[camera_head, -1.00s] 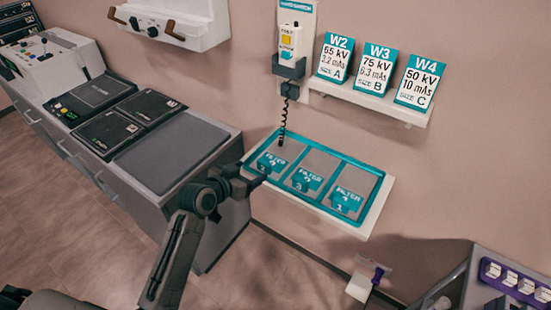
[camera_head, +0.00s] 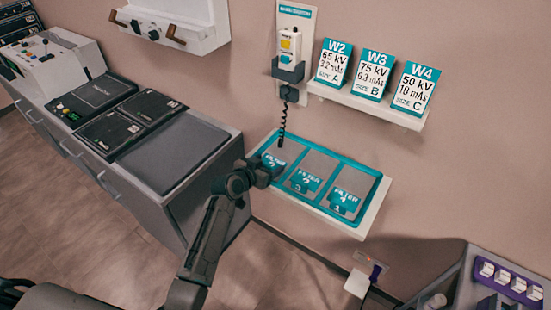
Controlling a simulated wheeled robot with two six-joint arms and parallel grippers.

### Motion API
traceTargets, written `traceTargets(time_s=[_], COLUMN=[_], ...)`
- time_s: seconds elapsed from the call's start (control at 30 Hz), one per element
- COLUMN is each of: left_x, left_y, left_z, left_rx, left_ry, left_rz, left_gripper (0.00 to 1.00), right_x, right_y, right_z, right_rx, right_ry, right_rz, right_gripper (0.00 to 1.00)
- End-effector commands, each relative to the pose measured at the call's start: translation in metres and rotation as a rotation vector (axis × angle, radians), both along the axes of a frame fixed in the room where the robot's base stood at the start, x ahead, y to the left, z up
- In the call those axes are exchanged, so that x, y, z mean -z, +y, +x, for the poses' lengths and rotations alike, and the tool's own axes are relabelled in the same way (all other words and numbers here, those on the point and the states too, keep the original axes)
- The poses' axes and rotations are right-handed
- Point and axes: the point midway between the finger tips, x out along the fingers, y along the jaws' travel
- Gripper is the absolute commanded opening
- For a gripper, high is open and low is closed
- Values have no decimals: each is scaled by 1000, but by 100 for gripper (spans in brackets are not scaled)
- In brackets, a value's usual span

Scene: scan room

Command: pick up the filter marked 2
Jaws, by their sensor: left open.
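Three teal filters lie in a teal-rimmed tray (camera_head: 325,215) on a white wall shelf. The left filter (camera_head: 274,159) is partly hidden by my gripper, and its number is hard to read; it looks like a 2. The middle filter (camera_head: 304,181) has a small number that I cannot read surely. The right filter (camera_head: 343,200) seems to be marked 1. My left gripper (camera_head: 270,170) is open at the tray's left front edge, over or beside the left filter. I cannot tell whether it touches. My right gripper is out of view.
A grey cabinet with a flat dark panel (camera_head: 172,152) stands left of the tray. Above the tray, a handset (camera_head: 290,45) hangs with a coiled cord. Cards W2, W3 and W4 (camera_head: 375,75) stand on a wall shelf. A purple rack (camera_head: 510,280) is at lower right.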

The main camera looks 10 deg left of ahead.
Motion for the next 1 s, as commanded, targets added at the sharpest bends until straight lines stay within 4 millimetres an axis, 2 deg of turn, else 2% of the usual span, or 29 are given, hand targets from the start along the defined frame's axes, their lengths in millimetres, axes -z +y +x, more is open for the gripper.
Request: traceTargets(time_s=[0.1,0.13,0.37,0.67,0.77,1.0], left_x=[0,0,0,-4,-16,-64], left_y=[0,0,0,0,0,0], left_z=[0,0,0,0,0,1], left_rx=[0,0,0,0,0,0], left_ry=[0,0,0,-3,-5,-8], left_rz=[0,0,0,-1,-1,1], left_gripper=[71,67,22,20,20,20], right_x=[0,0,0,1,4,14], right_y=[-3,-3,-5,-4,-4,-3], right_z=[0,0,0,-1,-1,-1], right_rx=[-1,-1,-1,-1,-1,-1], right_ry=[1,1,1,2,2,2], right_rz=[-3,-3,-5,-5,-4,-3], right_gripper=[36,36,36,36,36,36])
